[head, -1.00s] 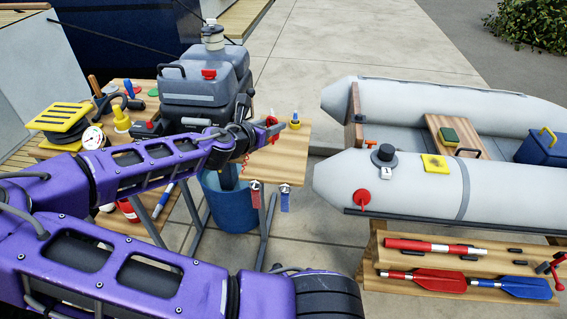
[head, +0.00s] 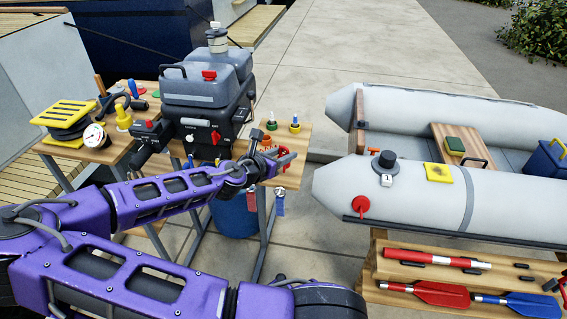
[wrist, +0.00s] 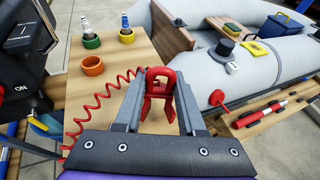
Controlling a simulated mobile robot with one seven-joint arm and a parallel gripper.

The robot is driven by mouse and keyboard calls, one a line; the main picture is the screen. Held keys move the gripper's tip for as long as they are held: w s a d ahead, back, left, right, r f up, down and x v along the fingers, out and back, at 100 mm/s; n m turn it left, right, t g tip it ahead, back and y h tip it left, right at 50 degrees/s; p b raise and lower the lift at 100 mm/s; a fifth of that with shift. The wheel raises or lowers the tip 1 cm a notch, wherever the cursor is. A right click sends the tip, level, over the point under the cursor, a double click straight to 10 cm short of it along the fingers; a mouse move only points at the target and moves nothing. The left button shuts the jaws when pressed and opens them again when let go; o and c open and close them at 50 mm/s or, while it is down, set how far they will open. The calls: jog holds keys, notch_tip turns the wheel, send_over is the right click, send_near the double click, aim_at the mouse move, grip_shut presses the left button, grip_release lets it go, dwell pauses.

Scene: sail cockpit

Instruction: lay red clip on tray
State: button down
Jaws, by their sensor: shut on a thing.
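The red clip (wrist: 158,76) is a small looped piece with two prongs, held between the fingers of my gripper (wrist: 158,100) in the wrist view. A coiled red cord (wrist: 103,98) runs beside it on the left. In the head view my gripper (head: 286,160) is at the wooden bench (head: 295,178) right of the outboard motor, and the clip is too small to make out clearly. In the wrist view the clip appears over the wooden bench top (wrist: 125,62). I cannot tell which surface is the tray.
An orange ring (wrist: 92,66), a green ring (wrist: 91,41) and a yellow ring (wrist: 127,36) stand on the bench, the last two with spark plugs. The outboard motor (head: 205,100) is close at left. The grey inflatable boat (head: 415,190) lies to the right.

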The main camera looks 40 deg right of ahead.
jog(key=shift+f, duration=1.2)
jog(key=shift+f, duration=0.1)
jog(key=c, duration=0.5)
grip_release()
jog(key=shift+r, duration=0.2)
jog(key=p+v, duration=0.2)
jog(key=v, duration=1)
